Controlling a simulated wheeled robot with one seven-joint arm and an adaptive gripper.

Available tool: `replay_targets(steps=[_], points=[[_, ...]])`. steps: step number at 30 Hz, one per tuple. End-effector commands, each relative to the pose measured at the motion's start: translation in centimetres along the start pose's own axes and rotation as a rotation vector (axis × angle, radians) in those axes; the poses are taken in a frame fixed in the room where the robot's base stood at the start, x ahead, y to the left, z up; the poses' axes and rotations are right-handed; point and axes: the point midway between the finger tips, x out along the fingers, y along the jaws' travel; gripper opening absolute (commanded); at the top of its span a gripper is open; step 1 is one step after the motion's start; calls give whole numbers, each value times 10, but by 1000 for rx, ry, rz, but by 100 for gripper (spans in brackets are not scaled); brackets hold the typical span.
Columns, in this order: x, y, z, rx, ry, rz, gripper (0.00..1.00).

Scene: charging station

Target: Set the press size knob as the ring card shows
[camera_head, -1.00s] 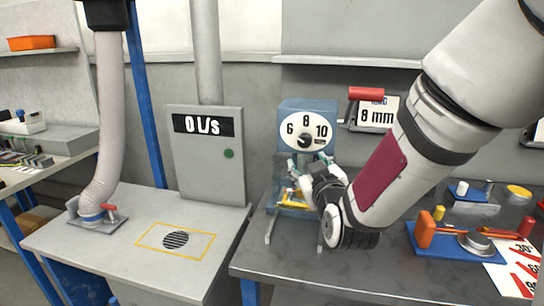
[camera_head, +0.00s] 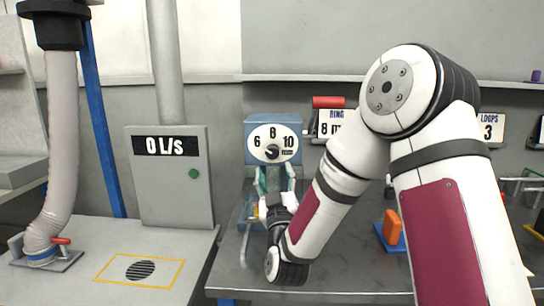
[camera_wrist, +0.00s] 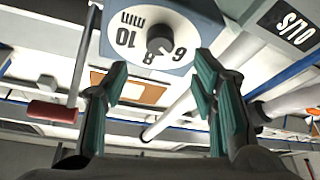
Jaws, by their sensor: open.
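The blue press (camera_head: 257,128) carries a white oval dial marked 6, 8 and 10 mm. Its dark size knob (camera_head: 271,152) sits low on the dial; in the wrist view the knob (camera_wrist: 160,40) appears upside down, and I cannot surely tell which number it points to. My gripper (camera_head: 275,172) is just below the dial, fingers pointing up. In the wrist view my gripper (camera_wrist: 160,68) is open and empty, its teal fingers on either side of the knob's line, apart from it.
A red-ended bar (camera_head: 328,102) stands beside the press near the card. A grey cabinet (camera_head: 170,195) reading 0 L/s and a hose (camera_head: 62,150) are to the left. A loops card (camera_head: 491,128) shows 3. An orange block (camera_head: 392,227) is on the dark bench.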

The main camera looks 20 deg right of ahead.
Motion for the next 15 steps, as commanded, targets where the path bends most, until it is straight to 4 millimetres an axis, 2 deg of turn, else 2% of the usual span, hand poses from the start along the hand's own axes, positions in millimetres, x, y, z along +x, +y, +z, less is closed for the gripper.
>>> replay_targets(steps=[3, 9, 15], points=[[25, 1, 0, 1, 1, 3, 52], [58, 1, 0, 1, 1, 2, 52], [76, 0, 0, 1, 0, -1, 52]])
